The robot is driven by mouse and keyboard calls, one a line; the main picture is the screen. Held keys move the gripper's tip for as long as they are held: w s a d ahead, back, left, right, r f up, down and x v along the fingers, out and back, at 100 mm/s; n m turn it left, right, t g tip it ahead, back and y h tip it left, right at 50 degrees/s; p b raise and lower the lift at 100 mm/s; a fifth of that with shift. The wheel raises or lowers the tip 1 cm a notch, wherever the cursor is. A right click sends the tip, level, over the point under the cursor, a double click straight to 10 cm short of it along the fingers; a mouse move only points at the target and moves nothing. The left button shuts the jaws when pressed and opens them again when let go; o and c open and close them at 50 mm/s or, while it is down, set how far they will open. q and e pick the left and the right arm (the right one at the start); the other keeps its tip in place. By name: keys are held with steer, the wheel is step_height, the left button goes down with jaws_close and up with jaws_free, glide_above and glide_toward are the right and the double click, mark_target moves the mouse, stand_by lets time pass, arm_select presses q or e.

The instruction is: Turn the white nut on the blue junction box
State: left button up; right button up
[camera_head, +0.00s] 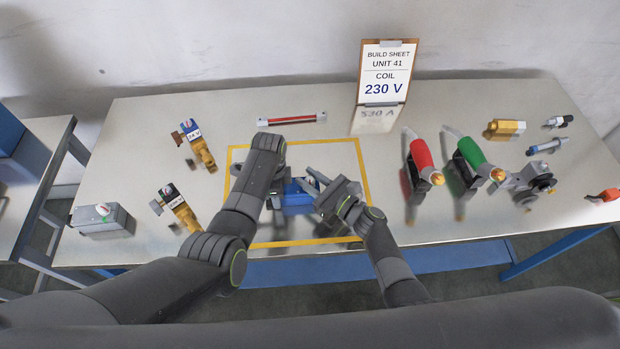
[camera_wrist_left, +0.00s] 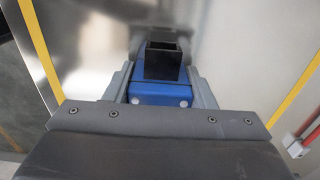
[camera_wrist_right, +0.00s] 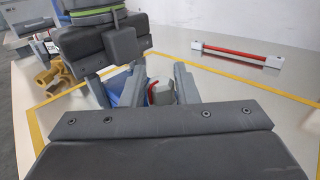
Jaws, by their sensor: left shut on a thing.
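The blue junction box (camera_head: 298,197) sits inside the yellow outline near the middle of the table. In the left wrist view the blue box (camera_wrist_left: 160,92) lies between the fingers of my left gripper (camera_wrist_left: 163,82), which is shut on it. My right gripper (camera_head: 311,178) is at the right side of the box, with its fingers apart. In the right wrist view part of the blue box (camera_wrist_right: 119,85) and a red curved piece (camera_wrist_right: 152,90) show between or behind those fingers.
A yellow outline (camera_head: 366,190) surrounds the box. A build sheet (camera_head: 386,72) reading COIL 230 V stands behind. Brass valves (camera_head: 204,154) and a grey box (camera_head: 103,220) are left. Red (camera_head: 420,158) and green (camera_head: 473,160) handled tools stand right. A red bar (camera_head: 292,119) lies behind.

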steer(key=o, duration=0.3)
steer(key=shift+o, duration=0.2)
steer(key=v, duration=1.2)
arm_select(q)
steer(key=o, duration=1.2)
steer(key=shift+r, duration=0.15)
